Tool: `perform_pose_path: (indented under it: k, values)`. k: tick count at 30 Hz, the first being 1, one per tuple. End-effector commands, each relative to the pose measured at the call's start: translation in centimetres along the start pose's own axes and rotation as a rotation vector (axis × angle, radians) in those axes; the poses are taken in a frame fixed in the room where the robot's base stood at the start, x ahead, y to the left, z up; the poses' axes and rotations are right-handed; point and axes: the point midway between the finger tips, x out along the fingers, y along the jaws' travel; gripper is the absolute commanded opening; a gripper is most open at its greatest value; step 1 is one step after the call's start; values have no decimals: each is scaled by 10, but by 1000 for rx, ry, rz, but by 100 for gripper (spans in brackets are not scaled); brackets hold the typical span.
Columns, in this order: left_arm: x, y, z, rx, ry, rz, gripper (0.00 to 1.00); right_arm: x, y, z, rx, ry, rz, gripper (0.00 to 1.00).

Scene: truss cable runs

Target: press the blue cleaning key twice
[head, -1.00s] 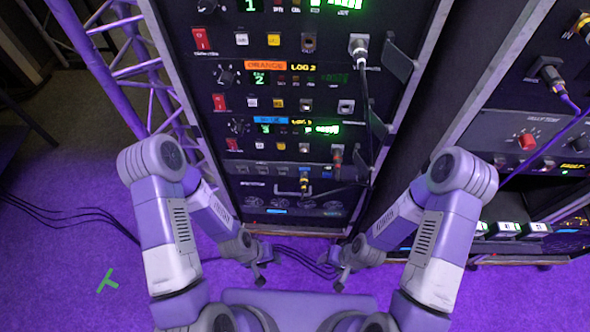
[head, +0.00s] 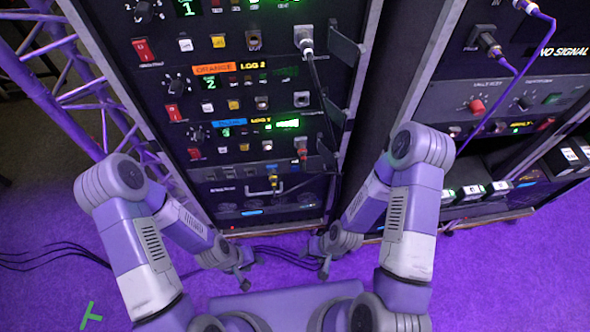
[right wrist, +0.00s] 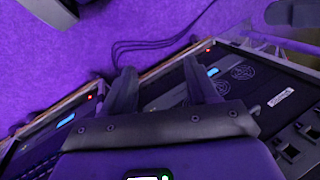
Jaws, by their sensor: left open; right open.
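I cannot pick out a blue cleaning key with certainty. A blue label (head: 230,122) sits on the third unit of the middle rack (head: 345,85), above a row of small white, yellow and dark keys whose lettering is too small to read. A small blue patch (head: 252,212) shows low on the same rack. My left gripper (head: 250,271) is open and empty, low in front of the rack's foot. My right gripper (head: 314,262) is open and empty, to its right. The right wrist view shows its two fingers apart (right wrist: 163,88), with floor and rack panels beyond.
A second rack (head: 445,85) stands at the right, with plugged purple cables (head: 506,65), a red knob (head: 477,105) and white-topped blocks (head: 473,192). A truss (head: 60,90) stands at the left. Black cables (head: 50,255) lie on the purple floor. A black cable (head: 320,85) hangs down the middle rack.

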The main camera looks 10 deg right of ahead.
Motion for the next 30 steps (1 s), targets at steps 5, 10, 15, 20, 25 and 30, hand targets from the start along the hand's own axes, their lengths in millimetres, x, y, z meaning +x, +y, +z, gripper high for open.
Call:
perform_pose_path:
  k: [5,10,15,20,25,30]
  values:
    - [0,0,0,0,0,0,43,0,0,0,0,0,0,39]
    - [0,0,0,0,0,0,43,0,0,0,0,0,0,13]
    - [0,0,0,0,0,0,43,0,0,0,0,0,0,0]
    - [0,0,0,0,0,0,43,0,0,0,0,0,0,0]
    - [0,0,0,0,0,0,43,0,0,0,0,0,0,0]
    - [0,0,0,0,0,0,43,0,0,0,0,0,0,0]
